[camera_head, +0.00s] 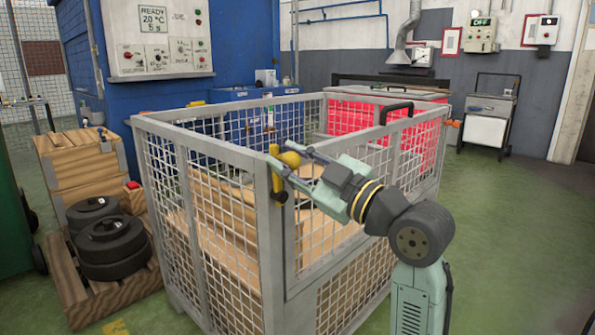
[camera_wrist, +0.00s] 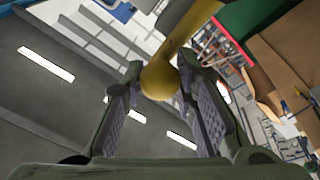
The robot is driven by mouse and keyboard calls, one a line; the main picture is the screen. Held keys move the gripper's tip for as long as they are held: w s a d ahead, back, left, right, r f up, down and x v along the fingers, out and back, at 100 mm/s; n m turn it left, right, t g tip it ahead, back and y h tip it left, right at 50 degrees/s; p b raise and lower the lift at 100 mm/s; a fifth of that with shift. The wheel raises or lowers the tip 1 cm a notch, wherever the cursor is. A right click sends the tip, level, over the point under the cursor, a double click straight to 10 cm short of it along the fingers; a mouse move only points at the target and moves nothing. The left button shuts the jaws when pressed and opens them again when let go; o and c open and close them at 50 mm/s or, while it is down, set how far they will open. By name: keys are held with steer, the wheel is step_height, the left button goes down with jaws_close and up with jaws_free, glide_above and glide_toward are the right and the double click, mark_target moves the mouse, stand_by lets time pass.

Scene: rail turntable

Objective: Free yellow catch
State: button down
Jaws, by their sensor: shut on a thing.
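The yellow catch (camera_head: 277,182) sits at the near corner post of a grey mesh cage (camera_head: 207,150), close to the top rail. It has a round knob and a bar that runs down along the post. My gripper (camera_head: 284,158) reaches in from the right and is shut on the catch, one finger on each side of the knob. In the wrist view the yellow knob (camera_wrist: 160,82) lies between the two fingers (camera_wrist: 165,88), and its bar rises to the upper right. The exact finger contact is hard to see.
An orange catch (camera_head: 453,123) shows at the cage's far right corner. Wooden boxes (camera_head: 225,205) are inside. Black discs (camera_head: 112,243) lie on a pallet at left. Green floor at right is clear.

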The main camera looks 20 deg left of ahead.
steer(key=shift+s+a+f+n+b, duration=0.1)
steer(key=shift+s+n+b, duration=0.25)
steer(key=shift+n, duration=0.15)
steer(key=shift+s, duration=0.1)
steer(key=c, duration=1.2)
jaws_free()
steer(key=shift+c, duration=0.2)
steer(key=v, duration=1.2)
